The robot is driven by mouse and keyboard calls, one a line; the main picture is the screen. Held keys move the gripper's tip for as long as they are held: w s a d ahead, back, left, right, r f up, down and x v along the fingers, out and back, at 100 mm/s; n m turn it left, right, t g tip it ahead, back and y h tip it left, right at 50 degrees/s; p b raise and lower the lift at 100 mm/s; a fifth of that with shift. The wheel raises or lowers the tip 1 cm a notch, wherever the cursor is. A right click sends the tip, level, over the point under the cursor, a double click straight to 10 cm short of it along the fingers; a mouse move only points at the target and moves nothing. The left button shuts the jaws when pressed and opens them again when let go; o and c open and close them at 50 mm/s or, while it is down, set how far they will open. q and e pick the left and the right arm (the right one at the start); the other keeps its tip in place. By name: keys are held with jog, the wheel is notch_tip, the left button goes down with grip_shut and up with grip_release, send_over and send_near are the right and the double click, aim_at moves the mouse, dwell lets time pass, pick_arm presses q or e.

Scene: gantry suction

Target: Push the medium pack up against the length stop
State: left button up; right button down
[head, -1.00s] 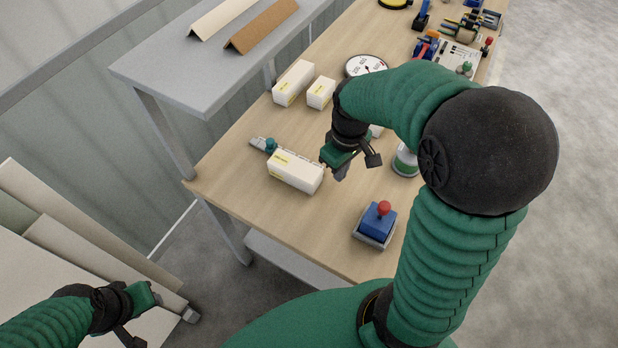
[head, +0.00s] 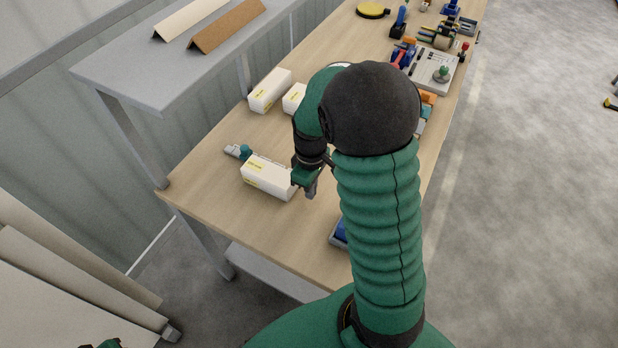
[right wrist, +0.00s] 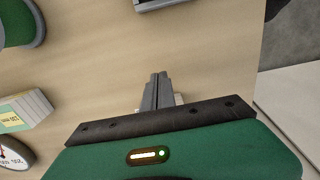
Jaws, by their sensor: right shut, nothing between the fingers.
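The medium pack (head: 268,178), a white box with a yellow label, lies on the bench near its front left corner. The length stop, a grey rail with a teal block (head: 245,152), is behind the pack and toward its left end; the pack hides part of it. My right gripper (head: 311,190) is shut and empty beside the pack's right end; I cannot tell whether they touch. Its closed fingers (right wrist: 158,92) show in the right wrist view, with pale slivers beside them. Only a sliver of my left gripper (head: 102,345) shows at the bottom edge, its fingers hidden.
Two other white packs, one long (head: 270,91) and one small (head: 293,98), stand farther back. A blue-based device (head: 339,232) is partly behind my right arm. A grey shelf (head: 130,80) overhangs the left side. Tools crowd the far bench end.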

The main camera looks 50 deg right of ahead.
aim_at(287, 179)
jog(key=w, duration=0.3)
jog(key=shift+w+a, duration=0.3)
jog(key=shift+w, duration=0.1)
jog(key=shift+w+a, duration=0.1)
jog(key=shift+a+r, duration=0.1)
jog(key=shift+a, duration=0.05)
jog(key=shift+w+a+r+p, duration=0.1)
jog(key=shift+w+p, duration=0.1)
jog(key=shift+p, duration=0.15)
jog(key=shift+w+a+p, duration=0.25)
jog(key=shift+w+p, duration=0.25)
jog(key=shift+w, duration=0.9)
